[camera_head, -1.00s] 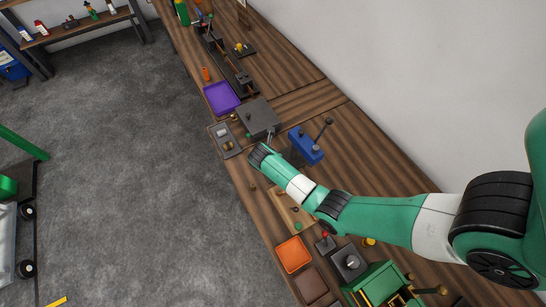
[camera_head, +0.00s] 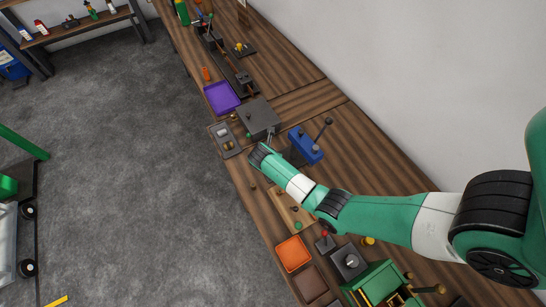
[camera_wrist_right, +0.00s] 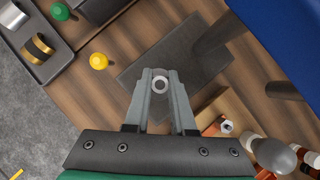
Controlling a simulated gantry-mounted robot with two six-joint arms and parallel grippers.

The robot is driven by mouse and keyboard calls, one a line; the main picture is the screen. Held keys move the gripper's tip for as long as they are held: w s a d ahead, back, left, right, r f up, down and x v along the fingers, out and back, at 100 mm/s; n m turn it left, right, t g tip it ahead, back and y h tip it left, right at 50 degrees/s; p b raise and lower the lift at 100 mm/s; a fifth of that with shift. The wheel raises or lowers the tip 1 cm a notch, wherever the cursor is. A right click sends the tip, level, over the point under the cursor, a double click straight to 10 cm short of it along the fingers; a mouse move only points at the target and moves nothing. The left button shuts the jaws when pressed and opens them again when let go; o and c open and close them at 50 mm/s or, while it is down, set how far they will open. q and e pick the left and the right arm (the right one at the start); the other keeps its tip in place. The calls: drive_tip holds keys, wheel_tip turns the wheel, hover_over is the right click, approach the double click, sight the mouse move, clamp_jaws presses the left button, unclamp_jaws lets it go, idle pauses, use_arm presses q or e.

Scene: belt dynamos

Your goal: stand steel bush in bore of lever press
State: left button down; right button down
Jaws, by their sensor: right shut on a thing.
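My right gripper (camera_wrist_right: 160,78) is shut on a small steel bush (camera_wrist_right: 160,86), seen end-on as a pale ring between the fingertips. The bush appears over the dark base plate (camera_wrist_right: 145,72) of the lever press; its height above the plate and the bore cannot be made out. The blue body (camera_wrist_right: 292,32) of the press is at the upper right of the wrist view. In the head view the lever press (camera_head: 306,146) stands just beyond my right gripper (camera_head: 269,138), whose fingers are small there. My left gripper is not in view.
A grey tray (camera_head: 237,151) with bushes lies left of the press. Beside it are a dark block (camera_head: 259,117) and a purple tray (camera_head: 221,97). In the wrist view, yellow (camera_wrist_right: 98,61) and green (camera_wrist_right: 60,12) knobs stand near the tray. An orange tray (camera_head: 293,253) is nearer.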

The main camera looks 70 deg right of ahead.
drive_tip(key=shift+p, duration=0.4)
idle(0.5)
drive_tip(key=shift+f+b, duration=0.75)
drive_tip(key=shift+f, duration=0.2)
drive_tip(key=c, duration=0.7)
unclamp_jaws()
drive_tip(key=p+v, duration=0.3)
drive_tip(key=v, duration=0.8)
drive_tip(key=shift+a+r+p, duration=0.15)
drive_tip(key=shift+r+p, duration=0.15)
drive_tip(key=shift+p, duration=0.1)
